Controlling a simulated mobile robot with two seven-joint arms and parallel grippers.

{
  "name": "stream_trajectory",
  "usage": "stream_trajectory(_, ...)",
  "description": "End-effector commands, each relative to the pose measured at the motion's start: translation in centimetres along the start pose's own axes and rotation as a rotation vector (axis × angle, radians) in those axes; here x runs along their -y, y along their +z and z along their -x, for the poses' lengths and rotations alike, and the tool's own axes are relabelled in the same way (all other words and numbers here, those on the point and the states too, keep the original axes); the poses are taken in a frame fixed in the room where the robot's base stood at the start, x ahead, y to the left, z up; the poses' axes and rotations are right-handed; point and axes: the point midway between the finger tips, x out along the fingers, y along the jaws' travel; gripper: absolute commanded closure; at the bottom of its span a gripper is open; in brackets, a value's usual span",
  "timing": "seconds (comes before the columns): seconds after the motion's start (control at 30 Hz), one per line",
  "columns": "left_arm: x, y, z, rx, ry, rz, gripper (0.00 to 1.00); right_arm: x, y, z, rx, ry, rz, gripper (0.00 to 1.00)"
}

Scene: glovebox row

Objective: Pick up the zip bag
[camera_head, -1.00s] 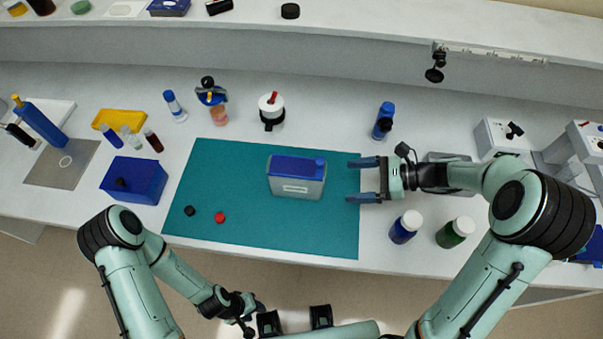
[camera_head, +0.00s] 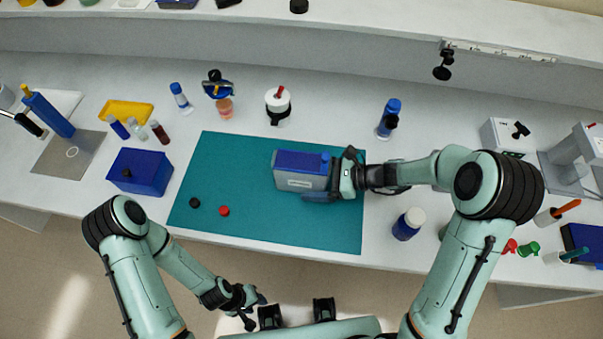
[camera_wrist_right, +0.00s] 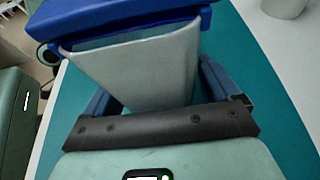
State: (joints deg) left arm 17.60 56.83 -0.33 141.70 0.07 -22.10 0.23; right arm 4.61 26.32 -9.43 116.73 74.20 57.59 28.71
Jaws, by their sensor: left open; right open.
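A grey box-shaped container with a blue top (camera_head: 300,168) stands upright on the teal mat (camera_head: 240,220). Its blue top and grey side (camera_wrist_right: 140,65) fill the upper middle of the right wrist view. My right gripper (camera_head: 325,179) is open around the container's right end, one blue finger on each side of it. I cannot tell whether the fingers touch it. My left gripper (camera_head: 247,306) is open and empty, low in front of the bench. I cannot make out for sure which thing is the zip bag.
A white-capped blue bottle (camera_head: 408,224) stands right of the mat, near my right forearm. A blue box (camera_head: 137,171) stands left of the mat. A black cap (camera_head: 194,202) and a red cap (camera_head: 224,210) lie on the mat's left part. The mat's front is clear.

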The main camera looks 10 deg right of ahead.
Motion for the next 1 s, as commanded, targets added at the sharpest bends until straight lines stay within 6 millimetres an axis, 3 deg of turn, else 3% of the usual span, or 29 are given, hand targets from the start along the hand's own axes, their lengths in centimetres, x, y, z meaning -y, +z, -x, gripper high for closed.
stream_trajectory(0.13,0.0,0.0,0.0,0.000,0.000,0.000,0.57,0.0,0.0,0.0,0.000,0.000,0.000,0.11)
stream_trajectory(0.3,0.0,0.0,0.0,0.000,0.000,0.000,0.57,0.0,0.0,0.1,0.000,0.000,0.000,0.66)
stream_trajectory(0.77,-0.1,-0.1,0.2,-0.001,0.000,0.000,0.57,0.1,0.9,0.4,0.001,-0.001,0.003,0.67)
stream_trajectory(1.0,-0.5,-0.3,0.9,-0.006,0.002,-0.002,0.57,0.2,4.9,2.1,0.002,-0.004,0.008,0.67)
